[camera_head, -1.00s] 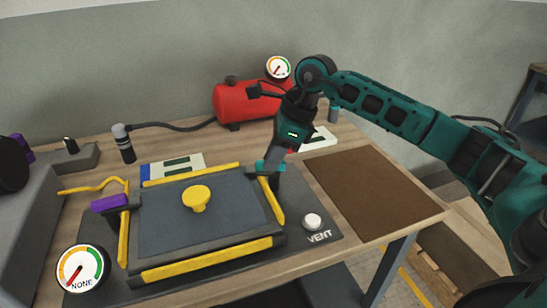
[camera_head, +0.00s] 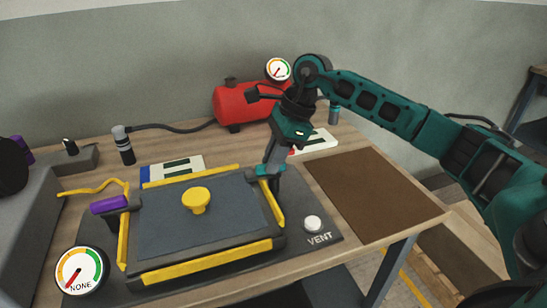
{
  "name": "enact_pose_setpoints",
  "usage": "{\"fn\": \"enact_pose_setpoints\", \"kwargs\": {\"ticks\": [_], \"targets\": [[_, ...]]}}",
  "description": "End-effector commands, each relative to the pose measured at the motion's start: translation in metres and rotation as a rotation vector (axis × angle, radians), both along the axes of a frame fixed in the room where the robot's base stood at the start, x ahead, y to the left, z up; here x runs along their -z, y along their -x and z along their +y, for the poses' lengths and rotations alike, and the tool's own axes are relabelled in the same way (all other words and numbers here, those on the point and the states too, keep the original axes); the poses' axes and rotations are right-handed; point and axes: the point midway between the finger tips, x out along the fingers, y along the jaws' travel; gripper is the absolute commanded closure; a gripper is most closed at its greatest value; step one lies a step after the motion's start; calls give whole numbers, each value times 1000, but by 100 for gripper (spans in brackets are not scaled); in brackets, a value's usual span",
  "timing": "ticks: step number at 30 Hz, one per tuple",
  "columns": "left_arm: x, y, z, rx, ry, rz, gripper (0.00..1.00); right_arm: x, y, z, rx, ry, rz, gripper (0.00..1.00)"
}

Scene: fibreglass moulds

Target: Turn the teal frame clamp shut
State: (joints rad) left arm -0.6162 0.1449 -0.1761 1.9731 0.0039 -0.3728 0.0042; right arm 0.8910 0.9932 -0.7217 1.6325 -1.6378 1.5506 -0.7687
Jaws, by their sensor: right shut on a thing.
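The teal frame clamp (camera_head: 262,171) sits at the right side of the frame, near its back right corner. Its teal handle points left toward the dark panel. My right gripper (camera_head: 270,171) reaches down from above and is shut on the clamp; its fingers hide part of it. The frame (camera_head: 206,259) has yellow bars around a dark panel (camera_head: 225,225) with a yellow knob (camera_head: 196,199) on top. A purple clamp (camera_head: 108,204) sits on the frame's left side. My left gripper is not in view.
A white vent button (camera_head: 313,222) is right of the frame. A gauge (camera_head: 80,271) reading NONE is at front left. A red tank (camera_head: 240,106) with a gauge (camera_head: 278,69) stands at the back. A brown mat (camera_head: 375,195) lies clear at the right.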

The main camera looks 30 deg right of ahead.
Motion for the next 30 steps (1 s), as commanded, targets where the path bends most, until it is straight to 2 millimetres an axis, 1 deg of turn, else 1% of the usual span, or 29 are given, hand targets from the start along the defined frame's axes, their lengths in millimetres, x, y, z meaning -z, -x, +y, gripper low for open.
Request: {"fn": "enact_pose_setpoints", "kwargs": {"ticks": [1,9,16,19,23,30], "targets": [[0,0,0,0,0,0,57,-1,0,-1,1,2,-1,82],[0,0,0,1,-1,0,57,0,0,0,2,1,-1,57],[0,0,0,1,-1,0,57,-1,0,-1,1,1,0,57],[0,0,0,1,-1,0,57,-7,0,-3,3,1,-2,57],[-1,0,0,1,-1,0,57,-26,3,-10,3,2,-5,57],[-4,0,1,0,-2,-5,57,-77,9,-30,4,1,-6,57]]}}
